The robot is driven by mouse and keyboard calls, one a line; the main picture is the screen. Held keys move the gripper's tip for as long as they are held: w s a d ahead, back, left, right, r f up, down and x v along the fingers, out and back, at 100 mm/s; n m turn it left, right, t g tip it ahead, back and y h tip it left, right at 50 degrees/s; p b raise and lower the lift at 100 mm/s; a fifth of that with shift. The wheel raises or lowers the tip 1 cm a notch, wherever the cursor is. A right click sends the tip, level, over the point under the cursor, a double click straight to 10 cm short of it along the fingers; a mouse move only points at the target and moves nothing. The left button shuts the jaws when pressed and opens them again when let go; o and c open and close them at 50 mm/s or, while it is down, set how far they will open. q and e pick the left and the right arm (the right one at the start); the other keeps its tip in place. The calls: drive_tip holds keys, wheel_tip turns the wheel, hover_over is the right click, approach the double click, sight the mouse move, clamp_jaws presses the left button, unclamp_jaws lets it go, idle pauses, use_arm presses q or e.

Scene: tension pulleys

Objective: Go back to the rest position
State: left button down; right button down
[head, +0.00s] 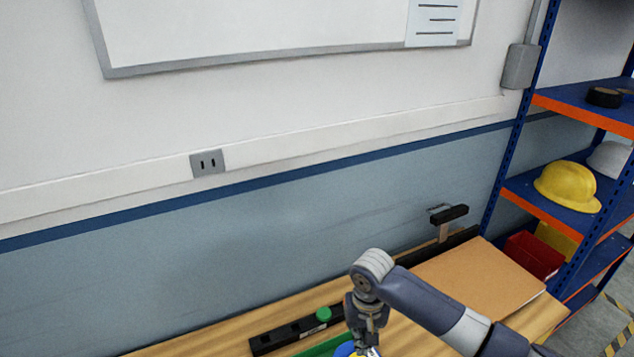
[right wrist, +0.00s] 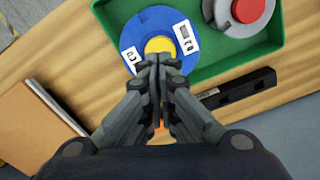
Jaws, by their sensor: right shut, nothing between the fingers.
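My right gripper (right wrist: 158,62) is shut and empty in the right wrist view, its fingertips together over a blue disc-shaped pulley (right wrist: 128,40) with a yellow centre (right wrist: 160,45) and white labels. I cannot tell whether the fingertips touch it. In the head view my right gripper (head: 367,338) points down at the bottom edge, and a bit of the blue pulley (head: 345,350) shows beside it. A grey pulley with a red centre (right wrist: 247,10) lies in the green tray (right wrist: 275,50). My left gripper is not in view.
The wooden table (right wrist: 60,55) carries a black bar (right wrist: 238,90) and a cardboard-brown board (head: 480,278). A green knob (head: 323,314) sits by the black rail in the head view. A blue shelf rack (head: 515,140) with a yellow helmet (head: 567,187) stands at right, and the wall is behind.

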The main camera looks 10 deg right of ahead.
drive_tip(key=s+a+f+n+t+y, duration=0.25)
drive_tip(key=s+a, duration=0.45)
drive_tip(key=s, duration=0.5)
drive_tip(key=s+d+r+t+h, duration=0.1)
drive_tip(key=s+d+r+h, duration=0.15)
drive_tip(key=s+d, duration=0.95)
wheel_tip(320, 180, down, 33)
drive_tip(key=s+g+b, duration=0.1)
drive_tip(key=s+b, duration=0.1)
drive_tip(key=b, duration=0.6)
drive_tip(key=s+d+f+b, duration=0.1)
drive_tip(key=s+f+b, duration=0.2)
drive_tip(key=s+f, duration=0.5)
drive_tip(key=s+d+f+g+b, duration=0.1)
drive_tip(key=s+d+f+b, duration=0.1)
drive_tip(key=s+f, duration=0.7)
wheel_tip(320, 180, down, 6)
drive_tip(key=shift+d+b, duration=0.3)
drive_tip(key=shift+b, duration=0.45)
